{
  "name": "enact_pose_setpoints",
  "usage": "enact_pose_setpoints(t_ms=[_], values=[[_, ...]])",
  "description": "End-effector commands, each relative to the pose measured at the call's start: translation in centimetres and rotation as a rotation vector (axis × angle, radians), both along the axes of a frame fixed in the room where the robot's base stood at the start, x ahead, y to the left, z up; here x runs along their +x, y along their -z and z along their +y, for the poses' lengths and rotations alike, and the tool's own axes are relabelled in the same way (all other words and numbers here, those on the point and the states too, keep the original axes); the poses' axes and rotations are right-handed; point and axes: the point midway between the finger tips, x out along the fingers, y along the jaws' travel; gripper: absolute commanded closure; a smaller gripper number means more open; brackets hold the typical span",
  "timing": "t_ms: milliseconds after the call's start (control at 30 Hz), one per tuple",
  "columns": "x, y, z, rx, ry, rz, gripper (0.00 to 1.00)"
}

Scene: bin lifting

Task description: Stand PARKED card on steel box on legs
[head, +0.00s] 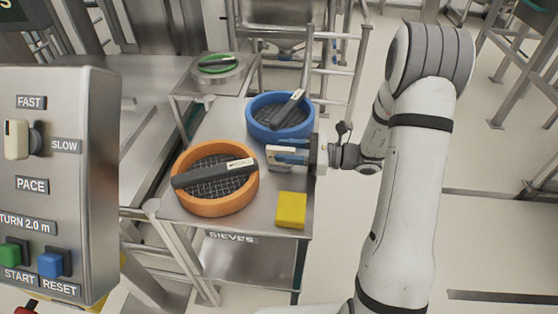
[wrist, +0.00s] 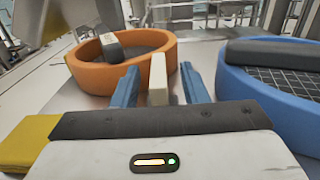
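A small cream-white upright piece, likely the card seen edge-on, stands between my fingers in the wrist view (wrist: 158,80). I cannot read any PARKED lettering on it. My gripper (head: 288,151) is over the steel table between the orange and blue sieves. In the wrist view my gripper (wrist: 160,88) has its two blue fingers apart, with a gap on each side of the white piece. A grey steel box (head: 85,150) with controls fills the left of the head view; its legs are not visible, so I cannot confirm it is the named box.
An orange sieve (head: 192,208) and a blue sieve (head: 252,127) each hold a dark-handled brush. A yellow block (head: 291,210) lies at the table's near right corner. A green-topped round item (head: 217,64) stands on a rear table. Bare steel table (head: 220,134) shows between the sieves.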

Motion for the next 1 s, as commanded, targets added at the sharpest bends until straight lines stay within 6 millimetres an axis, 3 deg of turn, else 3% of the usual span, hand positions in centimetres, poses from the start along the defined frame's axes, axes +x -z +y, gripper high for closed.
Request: enact_pose_setpoints(t_ms=[133, 400, 900, 1000], values=[[0.3, 0.0, 1.7, 0.000, -0.003, 0.000, 0.60], [0.3, 0.0, 1.9, 0.000, -0.001, 0.000, 0.60], [0.3, 0.0, 2.0, 0.000, -0.003, 0.000, 1.00], [0.3, 0.0, 2.0, 0.000, -0.003, 0.000, 1.00]])
